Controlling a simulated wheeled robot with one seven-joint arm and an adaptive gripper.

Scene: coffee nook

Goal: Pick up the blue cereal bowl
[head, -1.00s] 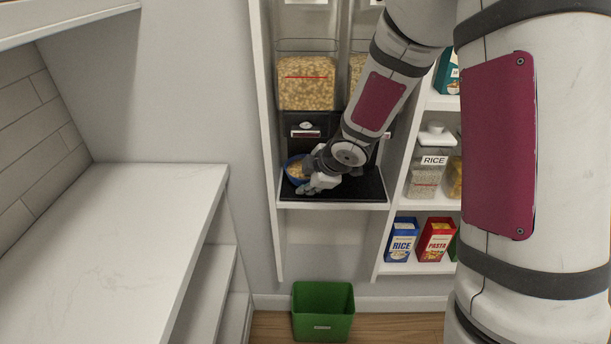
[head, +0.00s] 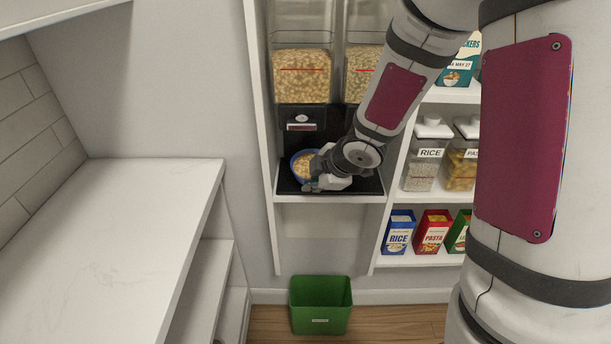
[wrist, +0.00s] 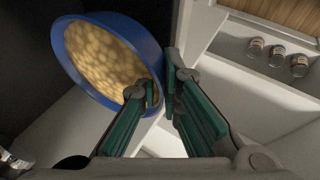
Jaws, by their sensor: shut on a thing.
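The blue cereal bowl (head: 293,170) is full of tan cereal and sits in or just above the dispenser bay, near its left side. In the wrist view the bowl (wrist: 67,62) shows tilted, with cereal inside. My gripper (head: 316,183) is at the bowl's front right side. In the wrist view my gripper (wrist: 161,84) has its teal fingers shut on the bowl's near rim, one finger inside and one outside. The black mat (head: 290,187) lies under this area. I cannot tell whether the bowl is clear of the mat.
Cereal dispensers (head: 301,75) stand above the bowl, with a black spout unit close over it. A white side panel is close on the left. Shelves at right hold a rice container (head: 421,170) and boxes. A green bin (head: 321,305) stands below. The white counter (head: 110,240) is bare.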

